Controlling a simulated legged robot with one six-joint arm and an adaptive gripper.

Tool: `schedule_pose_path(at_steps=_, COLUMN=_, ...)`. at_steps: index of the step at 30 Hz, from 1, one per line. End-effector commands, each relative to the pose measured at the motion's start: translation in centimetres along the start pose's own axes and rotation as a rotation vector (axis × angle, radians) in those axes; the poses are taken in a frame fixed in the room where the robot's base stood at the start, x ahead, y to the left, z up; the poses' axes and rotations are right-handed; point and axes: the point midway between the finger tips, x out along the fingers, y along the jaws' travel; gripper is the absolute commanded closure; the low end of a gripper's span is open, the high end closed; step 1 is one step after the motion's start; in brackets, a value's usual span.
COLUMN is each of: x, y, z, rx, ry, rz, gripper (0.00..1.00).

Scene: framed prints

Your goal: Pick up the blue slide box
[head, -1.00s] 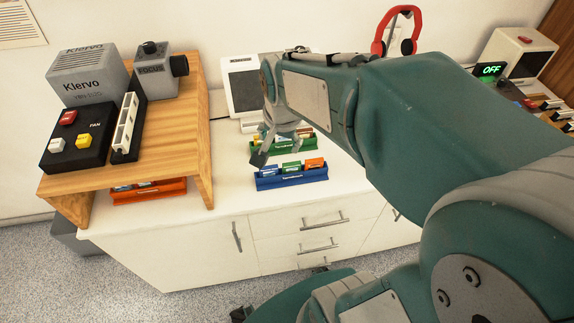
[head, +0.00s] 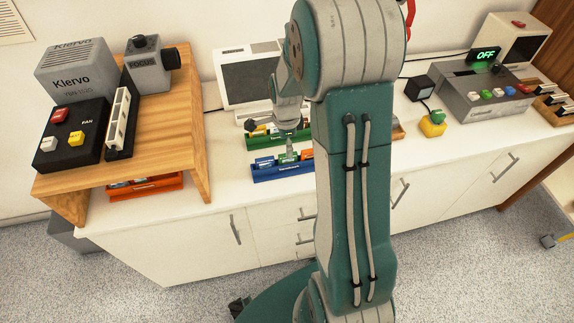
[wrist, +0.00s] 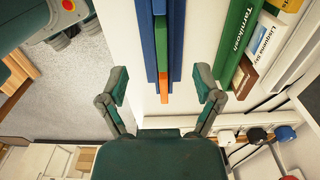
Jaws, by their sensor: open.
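A small blue box (head: 264,162) sits at the left end of a blue tray (head: 270,178), with a green box and an orange box (head: 307,154) to its right. My gripper (head: 272,138) is open and empty above the tray. In the wrist view the gripper (wrist: 160,87) has its fingers apart on either side of the tray's line. There the orange box (wrist: 164,88) lies between the fingers, the green box (wrist: 160,42) is above it, and the blue box (wrist: 159,6) is at the top edge. My arm hides the tray's right end in the head view.
A green tray (head: 256,143) with boxes stands behind the blue one, near a grey-screened device (head: 248,82). A wooden stand (head: 180,120) rises at left, with an orange tray (head: 145,187) under it. Bare white counter lies in front of the blue tray.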

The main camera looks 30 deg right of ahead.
Motion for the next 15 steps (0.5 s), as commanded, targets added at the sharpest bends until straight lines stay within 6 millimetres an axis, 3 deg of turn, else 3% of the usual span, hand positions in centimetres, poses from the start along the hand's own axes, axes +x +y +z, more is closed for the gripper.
schedule_pose_path(at_steps=4, x=2.7, y=0.1, z=0.0, rx=-0.002, ry=0.0, rz=0.005, gripper=0.17)
schedule_pose_path(at_steps=11, x=4.6, y=0.1, z=-0.1, rx=-0.002, ry=0.0, rz=0.003, gripper=0.17)
schedule_pose_path(at_steps=15, x=6.8, y=-0.1, z=-0.2, rx=-0.002, ry=0.0, rz=0.005, gripper=0.17)
